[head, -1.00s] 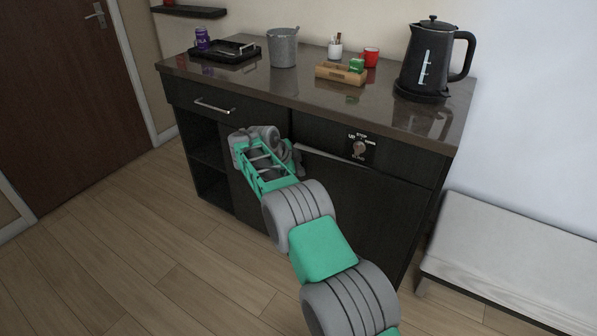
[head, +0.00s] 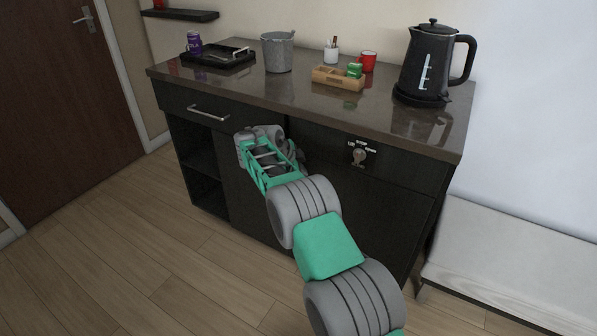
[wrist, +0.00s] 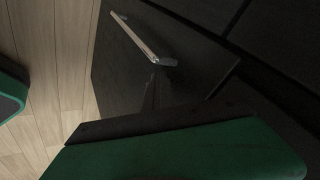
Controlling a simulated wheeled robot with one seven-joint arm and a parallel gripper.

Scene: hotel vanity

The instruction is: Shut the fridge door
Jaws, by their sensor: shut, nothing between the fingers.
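The fridge door (head: 362,212) is the dark front panel on the right of the cabinet, below the knob panel, in the head view. Its top edge now looks level with the cabinet front, with no clear gap showing. My arm covers its left part, so whether it is fully shut there cannot be told. My gripper (head: 297,154) is at the upper left of this door, shut and empty, its tips largely hidden behind my wrist. The wrist view shows dark cabinet fronts with a silver bar handle (wrist: 145,42); contact with the door cannot be told.
A pale bench (head: 510,255) stands at the right. Floor at the left is clear.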

